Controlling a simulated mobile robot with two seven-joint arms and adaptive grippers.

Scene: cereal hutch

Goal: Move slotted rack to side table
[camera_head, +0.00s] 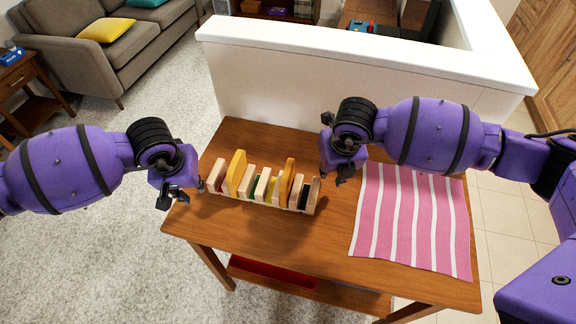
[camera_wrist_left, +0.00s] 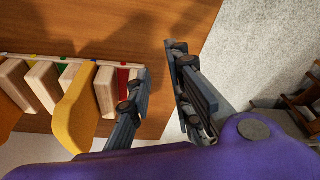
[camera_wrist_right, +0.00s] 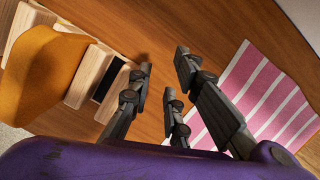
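The slotted rack (camera_head: 262,198), a pale wooden base holding several upright wooden and orange slabs, stands on the brown wooden table (camera_head: 235,235). My left gripper (camera_head: 178,193) is at the rack's left end. In the left wrist view its open fingers (camera_wrist_left: 162,85) hold nothing; one is close beside the rack's red-marked end, contact unclear, and the other is over the table edge. My right gripper (camera_head: 340,172) is just beyond the rack's right end. In the right wrist view its fingers (camera_wrist_right: 165,85) are spread and empty beside the rack (camera_wrist_right: 105,82).
A pink-and-white striped cloth (camera_head: 412,220) lies on the table's right side. A white half wall (camera_head: 330,95) stands behind. A small wooden side table (camera_head: 22,75) with a blue tissue box (camera_head: 12,55) is at far left beside the grey sofa (camera_head: 105,50). Carpet between is clear.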

